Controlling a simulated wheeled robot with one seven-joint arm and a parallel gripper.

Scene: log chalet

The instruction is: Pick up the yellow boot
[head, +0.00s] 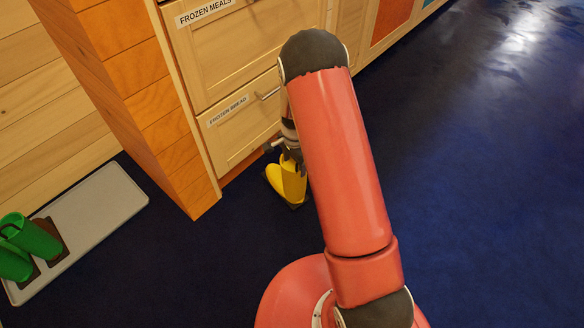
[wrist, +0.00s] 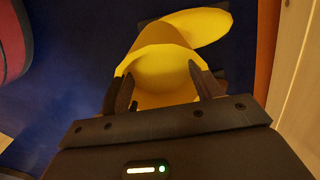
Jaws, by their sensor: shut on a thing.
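The yellow boot (head: 292,183) is at the foot of the wooden drawer front, partly behind my arm in the head view. Its toe points left there, and a dark sole edge shows at its bottom. My gripper (head: 290,157) is above it, pointing down at its top. In the wrist view, the boot's round opening (wrist: 165,72) lies between the two dark fingers of my gripper (wrist: 164,88), which is shut on the upper shaft. The boot looks about upright. I cannot tell whether its sole touches the floor.
Drawers labelled "FROZEN MEALS" (head: 235,45) and "FROZEN BREAD" (head: 240,122) stand right behind the boot. A wooden cabinet end (head: 150,110) is to the left. Green boots (head: 32,238) stand on a grey tray (head: 105,205) at the far left. The blue floor (head: 480,190) at right is clear.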

